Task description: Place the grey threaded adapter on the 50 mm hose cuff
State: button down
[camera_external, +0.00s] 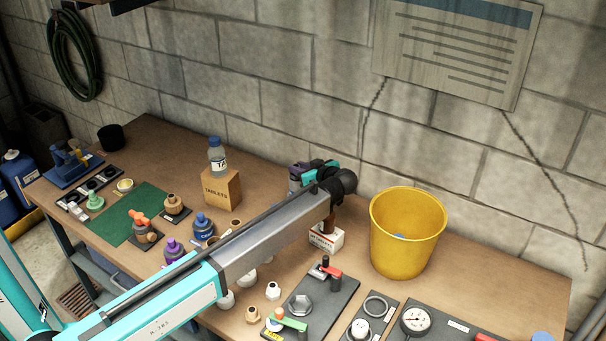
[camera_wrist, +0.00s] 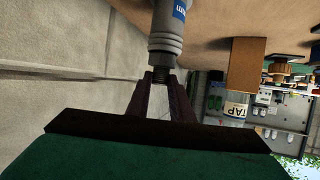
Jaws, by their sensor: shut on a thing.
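In the wrist view, a grey stepped cylinder (camera_wrist: 165,42) with a blue label narrows to a dark tip between my fingers; it looks like the grey threaded adapter. My gripper (camera_wrist: 160,85) is shut on it at the narrow end. In the external view, my gripper (camera_external: 298,178) is beyond the end of my arm, above the rear of the bench near the wall. My arm hides part of it, and the held piece does not show clearly there. I cannot pick out the 50 mm hose cuff with certainty.
A yellow bucket (camera_external: 405,240) stands right of my gripper. A tablets box (camera_external: 222,189) with a bottle (camera_external: 217,158) on it stands to the left. A white box (camera_external: 326,239) is below my arm's end. Several fittings and dark plates crowd the bench front.

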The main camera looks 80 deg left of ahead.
jog(key=shift+f, duration=0.15)
jog(key=c, duration=1.6)
grip_release()
jog(key=shift+o, duration=0.2)
jog(key=b+v, duration=0.4)
jog(key=v, duration=0.8)
